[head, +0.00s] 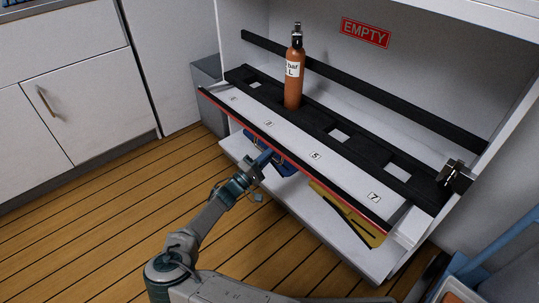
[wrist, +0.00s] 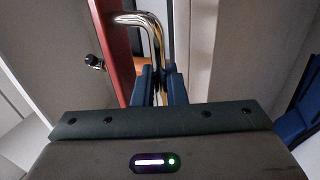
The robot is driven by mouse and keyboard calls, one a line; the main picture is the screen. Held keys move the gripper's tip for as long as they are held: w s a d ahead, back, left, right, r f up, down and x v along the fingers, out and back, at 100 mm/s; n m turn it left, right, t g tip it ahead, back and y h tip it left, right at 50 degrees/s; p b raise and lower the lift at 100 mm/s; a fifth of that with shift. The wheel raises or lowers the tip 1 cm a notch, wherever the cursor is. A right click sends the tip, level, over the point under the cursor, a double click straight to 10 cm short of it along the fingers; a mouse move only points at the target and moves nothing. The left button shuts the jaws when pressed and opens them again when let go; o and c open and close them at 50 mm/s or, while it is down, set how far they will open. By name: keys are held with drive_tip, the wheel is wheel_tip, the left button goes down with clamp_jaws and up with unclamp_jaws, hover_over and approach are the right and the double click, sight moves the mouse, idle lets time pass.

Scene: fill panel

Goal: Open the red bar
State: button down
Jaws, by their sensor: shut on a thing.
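The long red bar (head: 330,191) runs along the front edge of the white numbered shelf, slanting down to the right. In the wrist view the red bar (wrist: 116,45) stands at the upper left, with a shiny metal handle (wrist: 148,24) fixed to it. My gripper (head: 268,156) is in front of the middle of the bar. In the wrist view my gripper's blue fingers (wrist: 159,82) are shut on the handle. The fingers hide the lower part of the handle, and it is too small to make out in the head view.
An orange-brown bottle (head: 293,90) stands upright in the black rack (head: 320,123) behind the bar. A metal fitting (head: 456,177) sits at the rack's right end. Blue and yellow things (head: 351,216) lie on the lower shelf. The wooden floor (head: 110,210) at left is clear.

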drive_tip(key=shift+d+r, duration=0.15)
drive_tip(key=c, duration=1.6)
unclamp_jaws()
drive_tip(key=shift+w, duration=0.1)
drive_tip(key=shift+o, duration=0.2)
drive_tip(key=shift+a, duration=0.25)
drive_tip(key=p+v, duration=0.3)
drive_tip(key=v, duration=1.1)
drive_tip(key=shift+d, duration=0.1)
